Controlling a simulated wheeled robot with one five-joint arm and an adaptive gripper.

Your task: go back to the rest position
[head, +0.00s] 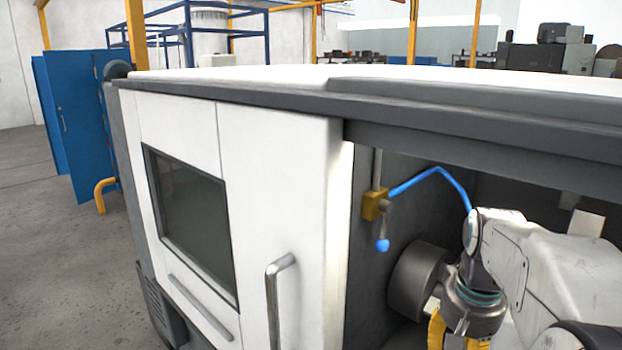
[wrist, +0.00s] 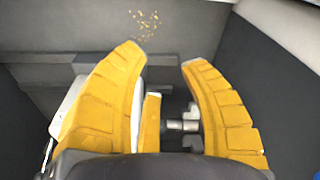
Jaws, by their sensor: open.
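My gripper (wrist: 163,57) shows in the wrist view with its two curved yellow fingers spread apart and nothing held between their tips. In the head view my arm reaches into the machine's opening at the right. The yellow fingers of my gripper (head: 452,338) show only in part at the bottom edge, below the grey wrist. A small yellow valve block (head: 374,204) with a blue-tipped lever (head: 382,245) is on the inner wall, up and left of my gripper and apart from it.
A white machine door (head: 275,200) with a metal handle (head: 272,300) stands left of the opening. A dark round chuck (head: 415,280) is close beside my wrist. A blue hose (head: 430,173) arches near my arm. The machine's top edge (head: 480,145) overhangs the opening.

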